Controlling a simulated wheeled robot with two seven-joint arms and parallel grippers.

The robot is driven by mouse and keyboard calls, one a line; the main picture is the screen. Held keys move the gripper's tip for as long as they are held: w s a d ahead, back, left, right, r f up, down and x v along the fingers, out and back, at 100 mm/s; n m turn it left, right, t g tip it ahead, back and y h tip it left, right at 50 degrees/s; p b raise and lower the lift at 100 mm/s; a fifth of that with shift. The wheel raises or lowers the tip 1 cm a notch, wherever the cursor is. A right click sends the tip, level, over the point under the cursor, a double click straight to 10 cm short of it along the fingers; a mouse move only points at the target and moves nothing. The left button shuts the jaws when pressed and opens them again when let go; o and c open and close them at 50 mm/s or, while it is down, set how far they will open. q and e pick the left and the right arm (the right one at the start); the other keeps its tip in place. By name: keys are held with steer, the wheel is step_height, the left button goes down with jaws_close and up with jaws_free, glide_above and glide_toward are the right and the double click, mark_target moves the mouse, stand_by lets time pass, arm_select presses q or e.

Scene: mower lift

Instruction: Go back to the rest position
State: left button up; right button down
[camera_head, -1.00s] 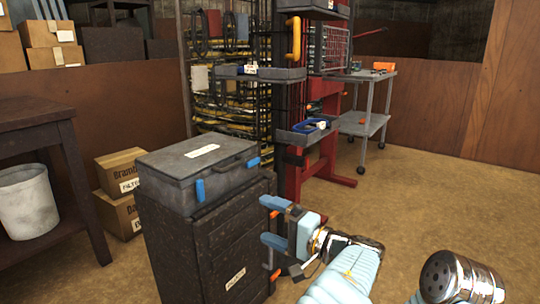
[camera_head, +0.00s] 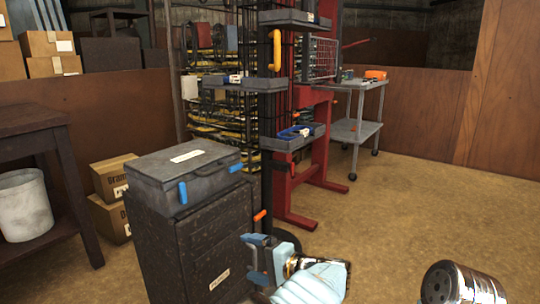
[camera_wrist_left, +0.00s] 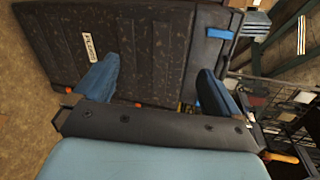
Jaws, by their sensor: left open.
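My left gripper (camera_head: 252,259) is at the lower middle of the head view, just right of the dark cabinet, with its two blue fingers apart and nothing between them. In the left wrist view the open fingers (camera_wrist_left: 158,80) point toward the speckled side of the cabinet (camera_wrist_left: 150,40). I cannot tell whether they touch it. The cabinet (camera_head: 212,245) shows in the head view with a grey case (camera_head: 185,172) with blue latches on top. My right gripper is out of view.
A red stand with grey shelves (camera_head: 290,142) rises behind the cabinet. A grey cart (camera_head: 355,130) stands farther back. A dark table (camera_head: 32,118), a white bin (camera_head: 24,205) and cardboard boxes (camera_head: 112,178) are at the left. The floor (camera_head: 420,210) at the right is clear.

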arm_select(q)
steer(key=s+a+f+g+h+p, duration=0.1)
steer(key=s+a+f+g+h, duration=0.15)
steer(key=f, duration=0.45)
steer(key=s+a+f+g+h, duration=0.1)
steer(key=a+f+g, duration=0.15)
steer(key=f, duration=0.55)
steer(key=s+a+f+g+h+p, duration=0.1)
steer(key=s+a+f+h, duration=0.1)
steer(key=a+f, duration=0.35)
steer(key=s+d+f+n+h+p, duration=0.1)
steer(key=s+f+n+h, duration=0.4)
steer(key=s, duration=0.5)
steer(key=s+d+f+n+g+h+p, duration=0.1)
steer(key=s+f+n+h+p, duration=0.2)
steer(key=s, duration=0.7)
step_height(320, 180, down, 3)
steer(key=n+h, duration=0.2)
steer(key=h, duration=0.1)
steer(key=shift+s+d+g, duration=0.3)
steer(key=shift+s, duration=0.1)
steer(key=shift+r, duration=0.1)
steer(key=shift+w, duration=0.1)
